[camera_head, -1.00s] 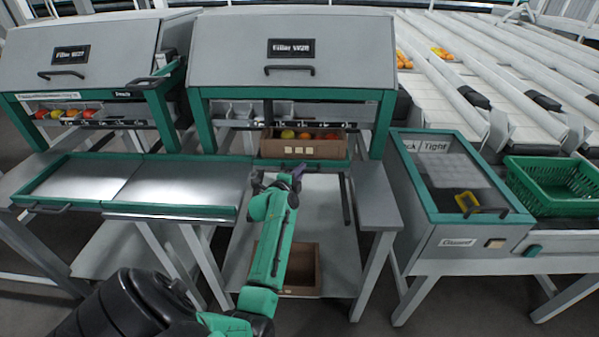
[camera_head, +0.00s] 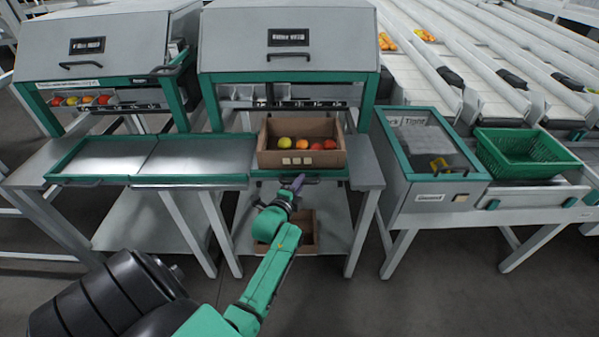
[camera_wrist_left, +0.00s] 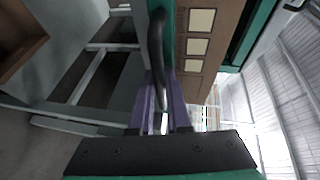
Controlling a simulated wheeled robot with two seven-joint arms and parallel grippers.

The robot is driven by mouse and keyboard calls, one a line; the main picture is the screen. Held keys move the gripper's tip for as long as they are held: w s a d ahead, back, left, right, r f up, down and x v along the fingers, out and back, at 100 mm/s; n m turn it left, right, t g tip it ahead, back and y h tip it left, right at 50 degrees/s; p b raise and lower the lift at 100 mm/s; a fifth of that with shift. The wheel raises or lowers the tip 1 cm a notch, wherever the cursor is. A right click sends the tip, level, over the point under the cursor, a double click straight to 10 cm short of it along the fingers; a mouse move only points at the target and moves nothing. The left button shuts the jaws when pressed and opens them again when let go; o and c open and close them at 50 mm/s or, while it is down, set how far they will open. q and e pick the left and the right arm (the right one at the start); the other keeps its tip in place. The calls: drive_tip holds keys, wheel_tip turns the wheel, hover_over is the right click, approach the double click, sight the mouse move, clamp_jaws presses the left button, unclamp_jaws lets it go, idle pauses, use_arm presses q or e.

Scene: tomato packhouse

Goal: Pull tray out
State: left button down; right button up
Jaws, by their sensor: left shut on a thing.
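The tray (camera_head: 332,173), with a green front rim and a dark handle (camera_wrist_left: 155,40), sticks out from under the grey hood of the middle filler. A brown cardboard box (camera_head: 270,158) with pale labels stands on it, holding several red, orange and yellow tomatoes. My left gripper (camera_head: 297,183) is at the tray's front edge. In the left wrist view, its purple fingers (camera_wrist_left: 160,80) are shut around the dark handle, and the box front (camera_wrist_left: 181,62) is just beyond the green rim. My right gripper is not in view.
Another green-rimmed tray (camera_head: 150,180) extends to the left, empty. A brown crate (camera_head: 308,243) sits on the shelf below. A glass-topped bench (camera_head: 402,160) and a green basket (camera_head: 525,170) stand to the right. Open floor lies in front.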

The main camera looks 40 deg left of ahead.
use_arm(q)
drive_tip(key=shift+s+d, duration=0.4)
drive_tip(key=shift+s, duration=0.05)
drive_tip(key=c, duration=1.2)
unclamp_jaws()
drive_tip(key=shift+o, duration=0.2)
drive_tip(key=v, duration=1.4)
drive_tip(key=shift+s+d+p, duration=0.15)
drive_tip(key=shift+s+p, duration=0.05)
drive_tip(key=shift+p, duration=0.25)
